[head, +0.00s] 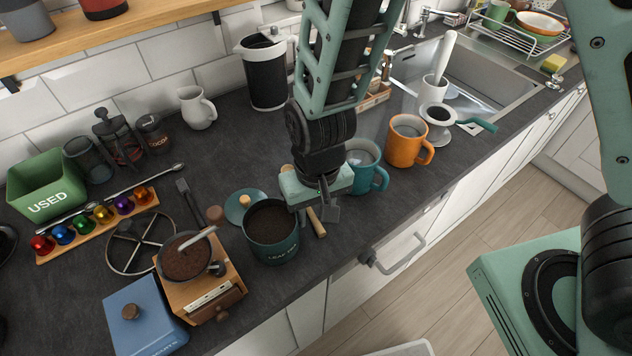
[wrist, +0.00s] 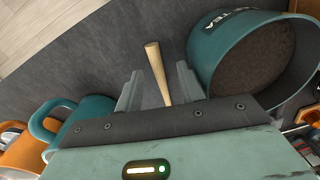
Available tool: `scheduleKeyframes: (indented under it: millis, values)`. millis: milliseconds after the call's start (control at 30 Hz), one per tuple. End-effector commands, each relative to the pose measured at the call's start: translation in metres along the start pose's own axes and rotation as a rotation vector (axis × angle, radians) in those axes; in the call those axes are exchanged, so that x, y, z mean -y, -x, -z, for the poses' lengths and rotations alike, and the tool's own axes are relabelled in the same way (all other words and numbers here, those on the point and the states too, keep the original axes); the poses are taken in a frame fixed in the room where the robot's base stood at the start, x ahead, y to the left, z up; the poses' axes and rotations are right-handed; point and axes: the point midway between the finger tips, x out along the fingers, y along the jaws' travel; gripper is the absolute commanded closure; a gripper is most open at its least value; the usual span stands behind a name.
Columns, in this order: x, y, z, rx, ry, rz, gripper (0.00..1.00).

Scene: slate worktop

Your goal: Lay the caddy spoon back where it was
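A wooden handle (head: 316,224), which looks like the caddy spoon's, shows at my gripper just right of the teal tea tin (head: 273,243). In the wrist view the handle (wrist: 157,72) sits between the two fingers, with a gap on each side. Its other end is hidden by the gripper body. My gripper (head: 317,214) is open, low over the worktop (wrist: 95,68). Whether the handle rests on the worktop is hard to tell. The open tin (wrist: 262,62) holds dark tea and stands close beside one finger.
A teal mug (head: 364,163) and an orange mug (head: 405,143) stand right of my gripper. The tin's lid (head: 240,207) lies behind the tin. A coffee grinder (head: 205,290) is left. Bare worktop lies in front, up to the counter edge.

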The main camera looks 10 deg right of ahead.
Motion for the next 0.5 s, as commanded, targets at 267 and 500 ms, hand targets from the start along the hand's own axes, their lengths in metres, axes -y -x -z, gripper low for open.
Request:
scheduleKeyframes:
  millis: [267,500]
  values:
    - [0.001,0.056,0.001,-0.007,0.004,0.004,0.61]
    - [0.001,0.112,0.001,-0.006,0.001,0.004,0.61]
